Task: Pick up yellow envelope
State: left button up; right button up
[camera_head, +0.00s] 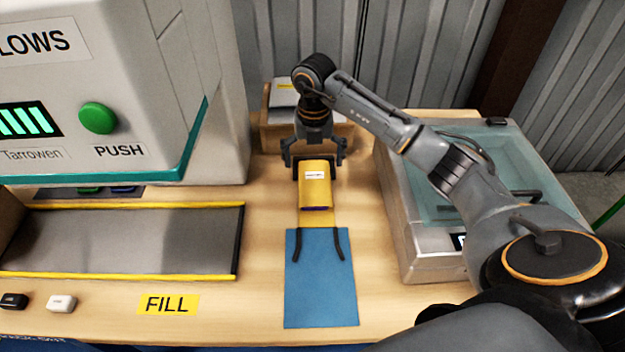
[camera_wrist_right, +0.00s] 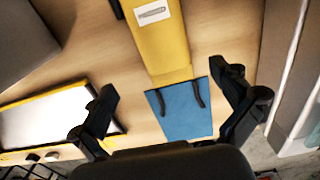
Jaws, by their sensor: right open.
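A puffy yellow envelope (camera_head: 315,192) with a small white label lies in the middle of the wooden table, behind a blue mat (camera_head: 321,290). A flatter yellow strip shows at its near end. It also shows in the right wrist view (camera_wrist_right: 160,45), running up out of the frame. My right gripper (camera_head: 314,160) is open at the far end of the envelope, one finger to each side. In the right wrist view my fingers (camera_wrist_right: 166,82) are wide apart with nothing between them touching. Contact with the envelope cannot be told. My left gripper is not in view.
A large machine with a green button (camera_head: 98,118) and a steel belt (camera_head: 125,241) stands at left. A clear-lidded box (camera_head: 425,240) stands at right, under my right arm. A carton (camera_head: 270,132) with papers is behind.

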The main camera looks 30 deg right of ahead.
send_over(315, 192)
notch_tip(315, 192, down, 4)
jog(key=shift+w+a+f, duration=0.1)
jog(key=shift+f, duration=0.1)
jog(key=shift+w+f, duration=0.1)
jog(key=shift+f, duration=0.2)
jog(key=shift+f+p, duration=0.25)
jog(key=shift+p, duration=0.1)
jog(key=f, duration=0.1)
jog(key=f+p, duration=0.1)
jog(key=f, duration=0.2)
jog(key=shift+s+f, duration=0.15)
jog(key=shift+s, duration=0.1)
jog(key=shift+f, duration=0.2)
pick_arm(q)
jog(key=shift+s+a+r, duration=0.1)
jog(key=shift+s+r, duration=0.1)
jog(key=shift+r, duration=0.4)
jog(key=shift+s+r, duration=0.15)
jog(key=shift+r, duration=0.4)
pick_arm(e)
jog(key=shift+c, duration=0.8)
jog(key=c, duration=0.8)
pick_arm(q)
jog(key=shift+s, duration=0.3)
